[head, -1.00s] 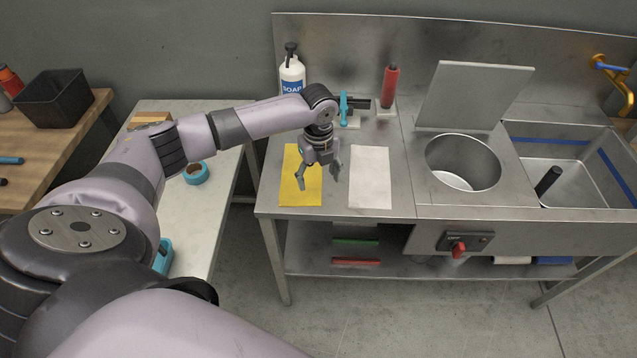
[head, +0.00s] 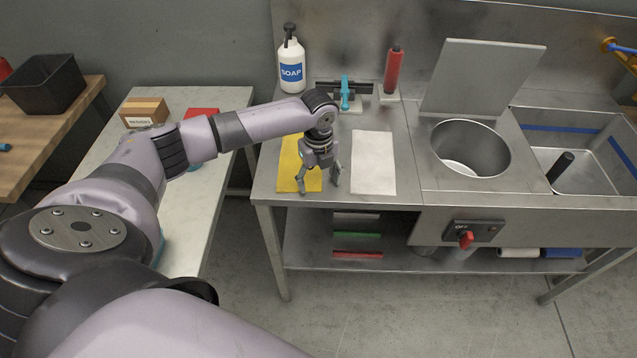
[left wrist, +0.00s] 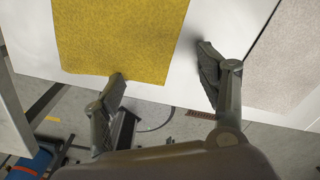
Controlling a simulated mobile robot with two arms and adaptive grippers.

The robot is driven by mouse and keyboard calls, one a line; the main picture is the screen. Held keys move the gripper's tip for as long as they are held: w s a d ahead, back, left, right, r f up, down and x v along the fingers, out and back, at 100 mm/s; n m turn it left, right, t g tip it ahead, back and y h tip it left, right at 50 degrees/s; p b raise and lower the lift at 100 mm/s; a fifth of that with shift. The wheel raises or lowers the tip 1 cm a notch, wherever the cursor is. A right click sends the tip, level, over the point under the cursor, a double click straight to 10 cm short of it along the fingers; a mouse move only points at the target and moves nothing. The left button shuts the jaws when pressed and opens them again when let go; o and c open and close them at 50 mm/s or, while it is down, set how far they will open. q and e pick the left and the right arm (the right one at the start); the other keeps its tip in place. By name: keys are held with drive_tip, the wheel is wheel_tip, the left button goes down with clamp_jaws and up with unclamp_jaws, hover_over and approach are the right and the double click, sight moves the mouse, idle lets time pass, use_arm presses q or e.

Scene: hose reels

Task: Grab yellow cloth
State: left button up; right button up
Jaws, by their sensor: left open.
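The yellow cloth (head: 290,170) lies flat on the left end of the steel counter, partly hidden by my left gripper in the head view. It also shows in the left wrist view (left wrist: 120,38), ahead of the left fingertip. My left gripper (head: 319,190) is open and empty, pointing down over the cloth's right side. In the left wrist view, one finger of the gripper (left wrist: 163,62) is at the cloth's near edge and the other is over bare counter to its right. I cannot tell whether the fingers touch the surface. My right gripper is not in view.
A white cloth (head: 373,162) lies right of the yellow one, with a bare strip of counter between. A soap bottle (head: 291,65), a blue-handled tool (head: 345,92) and a red bottle (head: 393,72) stand behind. A round basin (head: 470,148) is further right.

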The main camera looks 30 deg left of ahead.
use_arm(q)
drive_tip(key=shift+f, duration=0.1)
drive_tip(key=shift+f, duration=0.15)
drive_tip(key=shift+c, duration=0.6)
drive_tip(key=shift+s, duration=0.1)
drive_tip(key=c, duration=0.3)
drive_tip(key=shift+f, duration=0.1)
drive_tip(key=c, duration=0.4)
drive_tip(key=shift+s, duration=0.25)
clamp_jaws()
idle(0.4)
drive_tip(key=shift+r, duration=0.25)
wheel_tip(320, 180, up, 12)
drive_tip(key=p, duration=1.2)
drive_tip(key=shift+w, duration=0.3)
